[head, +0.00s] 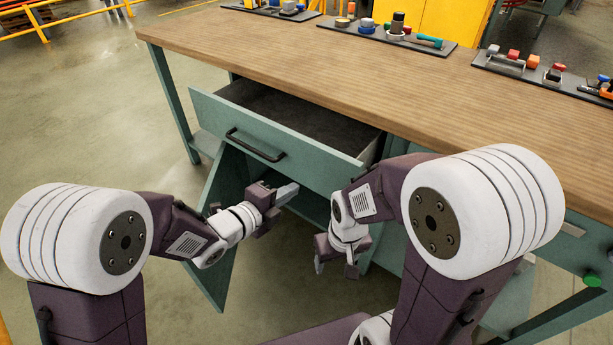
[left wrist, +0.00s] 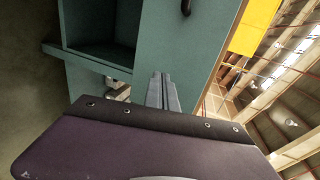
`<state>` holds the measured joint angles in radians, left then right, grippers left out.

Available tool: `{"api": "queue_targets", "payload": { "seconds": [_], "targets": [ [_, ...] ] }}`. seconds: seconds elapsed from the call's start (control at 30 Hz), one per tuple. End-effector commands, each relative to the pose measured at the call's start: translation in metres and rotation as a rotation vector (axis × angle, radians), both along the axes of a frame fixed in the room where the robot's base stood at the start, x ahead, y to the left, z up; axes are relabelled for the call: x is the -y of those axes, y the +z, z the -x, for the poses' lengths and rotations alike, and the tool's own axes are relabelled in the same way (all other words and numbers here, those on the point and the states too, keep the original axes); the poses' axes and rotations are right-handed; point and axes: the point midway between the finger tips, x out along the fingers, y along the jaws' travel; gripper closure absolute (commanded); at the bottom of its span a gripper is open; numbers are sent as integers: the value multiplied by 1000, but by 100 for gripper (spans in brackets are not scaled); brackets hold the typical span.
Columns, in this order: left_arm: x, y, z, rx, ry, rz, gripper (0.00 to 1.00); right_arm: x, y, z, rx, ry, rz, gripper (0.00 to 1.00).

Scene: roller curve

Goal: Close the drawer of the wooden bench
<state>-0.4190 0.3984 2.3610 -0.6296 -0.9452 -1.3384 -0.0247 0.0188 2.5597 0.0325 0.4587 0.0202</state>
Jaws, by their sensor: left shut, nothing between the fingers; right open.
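The bench (head: 300,60) has a wooden top and a green frame. Its drawer (head: 270,135) is pulled out, with the grey inside showing and a dark bar handle (head: 255,146) on the green front. My left gripper (head: 288,192) is shut and empty, just below the drawer front, right of the handle. In the left wrist view its fingers (left wrist: 163,92) are together in front of a green panel, with the handle (left wrist: 186,6) at the top edge. My right gripper (head: 338,266) is open and empty, pointing down below the drawer's right end. Whether the left fingers touch the drawer is unclear.
Below the drawer a green cabinet door (head: 218,235) stands open, left of my left gripper. An open green compartment (left wrist: 100,25) shows in the left wrist view. Black trays of tools (head: 385,35) line the back of the bench top. The floor at left is clear.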

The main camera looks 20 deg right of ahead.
Motion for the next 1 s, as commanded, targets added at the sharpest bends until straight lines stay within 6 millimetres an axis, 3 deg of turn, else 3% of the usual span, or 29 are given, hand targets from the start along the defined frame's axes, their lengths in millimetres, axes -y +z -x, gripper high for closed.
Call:
{"api": "queue_targets", "payload": {
  "seconds": [0.13, 0.33, 0.87, 1.0],
  "targets": [
    [25, -13, -17, 1, -3, -1, 100, 0, -9, 0, -1, 0, 0, 36],
    [49, -12, -35, 1, -2, -1, 100, 0, -12, 0, -1, 0, 0, 36],
    [58, -11, -42, -1, 0, -1, 100, 0, -13, 0, -1, 0, 0, 36],
    [69, -11, -49, 1, -2, -2, 100, 0, -13, 0, 0, 0, 0, 36]
  ]
}}
